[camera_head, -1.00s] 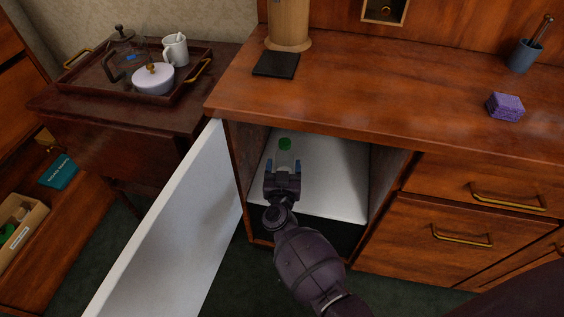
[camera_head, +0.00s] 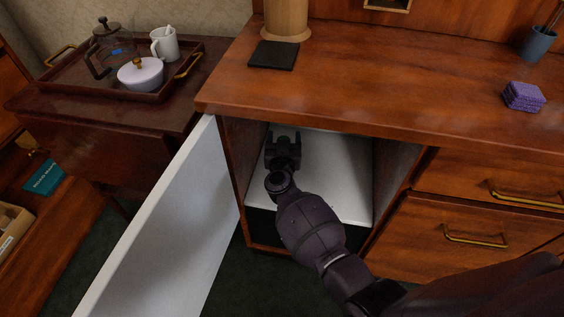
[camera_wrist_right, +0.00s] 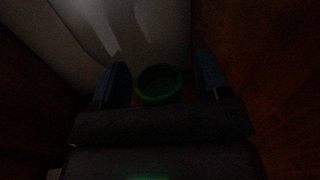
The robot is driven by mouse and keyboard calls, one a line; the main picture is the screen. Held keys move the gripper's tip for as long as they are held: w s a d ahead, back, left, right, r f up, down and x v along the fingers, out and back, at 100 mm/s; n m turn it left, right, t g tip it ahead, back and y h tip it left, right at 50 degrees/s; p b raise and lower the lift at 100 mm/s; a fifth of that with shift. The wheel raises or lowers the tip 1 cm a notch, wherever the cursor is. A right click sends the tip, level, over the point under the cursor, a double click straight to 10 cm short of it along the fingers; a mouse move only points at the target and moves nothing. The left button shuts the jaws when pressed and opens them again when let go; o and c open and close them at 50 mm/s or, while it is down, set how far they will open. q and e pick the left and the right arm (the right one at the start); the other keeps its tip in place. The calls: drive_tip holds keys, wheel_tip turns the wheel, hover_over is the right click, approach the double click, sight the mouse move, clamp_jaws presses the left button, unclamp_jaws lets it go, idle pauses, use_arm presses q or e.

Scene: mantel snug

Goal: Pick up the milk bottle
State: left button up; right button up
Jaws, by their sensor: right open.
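The milk bottle shows mainly as its round green cap (camera_wrist_right: 159,84) in the right wrist view, where it is dark. The cap lies between the two blue-tipped fingers of my right gripper (camera_wrist_right: 162,80), with a gap on either side, wider on the right. In the head view my right gripper (camera_head: 283,138) reaches into the open cabinet compartment, and a trace of the green cap (camera_head: 284,140) shows between its fingers. The bottle's body is hidden by the gripper and the dark. My right gripper is open. My left gripper is not in view.
The white cabinet door (camera_head: 165,235) stands open on the left. The wooden top (camera_head: 390,95) overhangs the compartment, and its side walls are close. The white compartment floor (camera_head: 340,175) is clear to the right. A tray (camera_head: 110,91) with a teapot and mug stands at the left.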

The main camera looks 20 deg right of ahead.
drive_tip(key=shift+w+d+r, duration=0.15)
drive_tip(key=shift+w, duration=0.15)
clamp_jaws()
idle(0.3)
